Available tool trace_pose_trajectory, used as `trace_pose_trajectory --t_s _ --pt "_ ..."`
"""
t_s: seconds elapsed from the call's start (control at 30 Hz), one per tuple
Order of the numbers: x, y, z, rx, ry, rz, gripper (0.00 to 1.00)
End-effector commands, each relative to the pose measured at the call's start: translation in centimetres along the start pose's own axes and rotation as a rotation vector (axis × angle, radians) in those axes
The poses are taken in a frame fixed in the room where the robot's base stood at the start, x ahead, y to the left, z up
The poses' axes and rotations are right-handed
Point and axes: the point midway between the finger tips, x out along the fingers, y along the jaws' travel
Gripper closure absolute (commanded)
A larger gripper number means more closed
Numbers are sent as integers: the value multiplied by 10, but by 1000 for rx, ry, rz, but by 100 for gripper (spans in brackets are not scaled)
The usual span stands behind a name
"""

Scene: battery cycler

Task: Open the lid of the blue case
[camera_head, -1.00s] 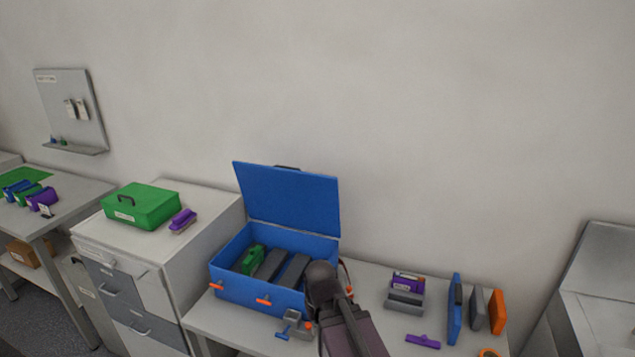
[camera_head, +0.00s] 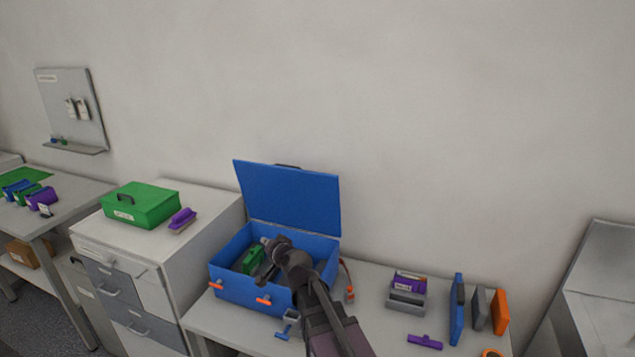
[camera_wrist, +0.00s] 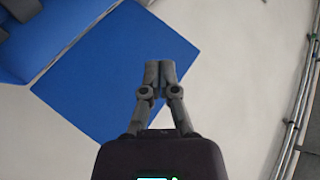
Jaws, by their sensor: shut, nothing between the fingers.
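The blue case (camera_head: 237,288) stands on the white table with its lid (camera_head: 288,199) raised upright at the back, near the wall. Inside it are a green block (camera_head: 253,260) and dark grey blocks, partly hidden by my arm. Two orange latches (camera_head: 263,301) show on its front. My gripper (camera_head: 266,242) is above the case opening, in front of the lid, and small in this view. In the wrist view my gripper (camera_wrist: 158,64) is shut and empty, its fingertips overlapping the blue lid (camera_wrist: 115,75); I cannot tell whether they touch it.
A green case (camera_head: 142,208) and a purple object (camera_head: 182,218) sit on the cabinet to the left. To the right on the table are a small rack (camera_head: 407,290), a purple piece (camera_head: 424,342) and upright blue, grey and orange panels (camera_head: 500,312). The wall is close behind the lid.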

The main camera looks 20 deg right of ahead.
Motion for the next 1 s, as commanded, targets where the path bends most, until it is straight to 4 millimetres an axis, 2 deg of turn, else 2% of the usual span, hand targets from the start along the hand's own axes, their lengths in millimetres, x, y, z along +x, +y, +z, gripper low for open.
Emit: trace_pose_trajectory --t_s 0.1,0.33,0.6,0.8,1.0 --pt "10 -10 -25 92 145 -48 100" --pt "14 -16 -73 280 432 -113 100" --pt "2 0 -116 521 764 -128 100" --pt "-11 18 -131 659 958 -106 100" --pt "-19 30 -135 726 1055 -86 100"
